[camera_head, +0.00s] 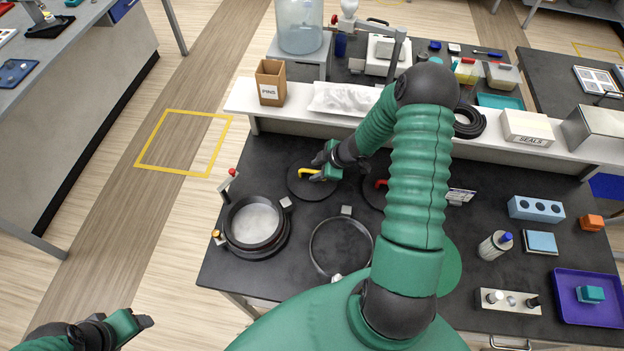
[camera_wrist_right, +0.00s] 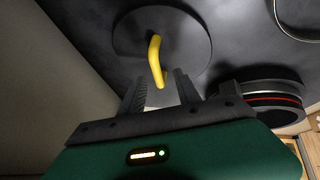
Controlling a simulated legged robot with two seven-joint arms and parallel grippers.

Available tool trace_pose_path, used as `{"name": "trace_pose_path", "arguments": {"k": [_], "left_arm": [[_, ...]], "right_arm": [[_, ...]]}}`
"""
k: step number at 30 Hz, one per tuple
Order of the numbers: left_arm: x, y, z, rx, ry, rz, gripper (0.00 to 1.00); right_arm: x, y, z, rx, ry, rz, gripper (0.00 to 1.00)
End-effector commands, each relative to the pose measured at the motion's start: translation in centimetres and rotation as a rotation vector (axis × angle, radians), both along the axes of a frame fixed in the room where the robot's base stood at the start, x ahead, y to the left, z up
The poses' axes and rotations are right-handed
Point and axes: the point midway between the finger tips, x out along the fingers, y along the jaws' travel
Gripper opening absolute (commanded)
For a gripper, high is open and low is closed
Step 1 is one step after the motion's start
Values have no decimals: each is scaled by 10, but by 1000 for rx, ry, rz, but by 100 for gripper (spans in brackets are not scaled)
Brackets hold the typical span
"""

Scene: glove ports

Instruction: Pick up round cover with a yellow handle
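The round cover (camera_head: 303,189) is a flat black disc lying on the black bench top, with a yellow handle (camera_head: 309,172) on it. My right gripper (camera_head: 322,167) is at the right end of the yellow handle. In the right wrist view, the round cover (camera_wrist_right: 188,38) shows with the yellow handle (camera_wrist_right: 155,58) standing out from it. There the right gripper's two fingers (camera_wrist_right: 161,90) are apart, one on each side of the handle's near end, with gaps visible. My left gripper (camera_head: 125,325) is at the lower left, away from the bench; its fingers are not clear.
A second dark cover with a red handle (camera_head: 381,184) lies right of it, partly behind my right arm. A round port ring (camera_head: 257,224) with clamps and an open ring (camera_head: 341,247) are nearer. A white shelf (camera_head: 300,113) holding a PINS box (camera_head: 270,82) runs behind.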

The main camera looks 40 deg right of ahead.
Motion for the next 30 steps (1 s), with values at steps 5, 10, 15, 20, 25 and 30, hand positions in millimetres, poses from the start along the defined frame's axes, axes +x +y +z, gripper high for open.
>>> {"name": "trace_pose_path", "arguments": {"k": [5, 10, 15, 20, 25, 30], "left_arm": [[0, 0, -4, 0, 0, 0, 61], [0, 0, -3, 0, 0, 0, 61], [0, 0, -3, 0, 0, 0, 61], [0, 0, -3, 0, 0, 0, 61], [0, 0, -3, 0, 0, 0, 61], [0, 0, -3, 0, 0, 0, 61]], "right_arm": [[11, 1, -22, 2, 1, -1, 39], [11, 1, -22, 0, -1, -1, 39], [11, 1, -21, 1, -1, -1, 21], [12, 3, -20, -1, -1, 0, 0], [12, 3, -20, -1, -1, 0, 0], [11, 1, -21, 1, -1, -1, 0]]}}
